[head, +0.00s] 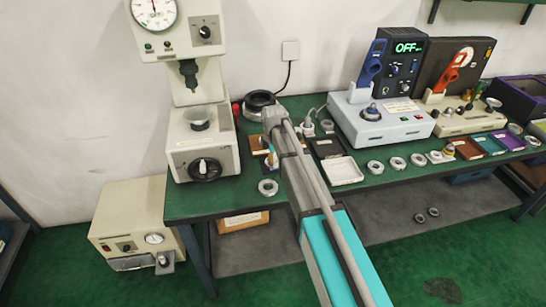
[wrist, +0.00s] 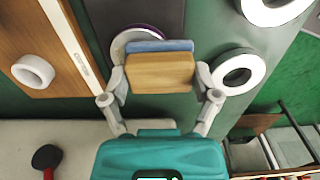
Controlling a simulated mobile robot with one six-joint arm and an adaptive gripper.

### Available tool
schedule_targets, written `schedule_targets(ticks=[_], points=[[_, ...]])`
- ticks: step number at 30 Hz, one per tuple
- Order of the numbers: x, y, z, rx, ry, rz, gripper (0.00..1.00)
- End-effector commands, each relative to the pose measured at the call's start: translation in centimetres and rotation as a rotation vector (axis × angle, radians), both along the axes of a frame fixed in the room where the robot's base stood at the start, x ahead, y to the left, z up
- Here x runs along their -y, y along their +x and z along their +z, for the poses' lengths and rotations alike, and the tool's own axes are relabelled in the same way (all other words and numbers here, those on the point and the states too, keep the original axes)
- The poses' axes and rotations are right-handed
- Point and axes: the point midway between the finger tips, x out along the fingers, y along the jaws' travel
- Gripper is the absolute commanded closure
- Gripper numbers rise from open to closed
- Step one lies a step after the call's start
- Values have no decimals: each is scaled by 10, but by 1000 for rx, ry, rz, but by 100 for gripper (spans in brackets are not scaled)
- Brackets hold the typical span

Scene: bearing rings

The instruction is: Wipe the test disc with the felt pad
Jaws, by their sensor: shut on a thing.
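In the wrist view my gripper (wrist: 160,80) is shut on the felt pad (wrist: 160,46), a wooden block with a blue felt layer on its far face. A finger presses on each side of the block. A round disc with a purple rim (wrist: 124,42), likely the test disc, shows just beyond the pad, and the pad hides part of it. I cannot tell whether the felt touches the disc.
In the wrist view a metal ring (wrist: 238,72) lies close right of the gripper, and a white ring (wrist: 33,72) is on a brown board at left. In the head view a press (head: 198,140) stands left, consoles (head: 380,122) stand right, and a white tray (head: 343,171) lies between.

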Motion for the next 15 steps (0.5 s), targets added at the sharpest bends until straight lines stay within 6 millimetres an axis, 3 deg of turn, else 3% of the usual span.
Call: schedule_targets(ticks=[15], points=[[0,0,-3,0,0,0,59]])
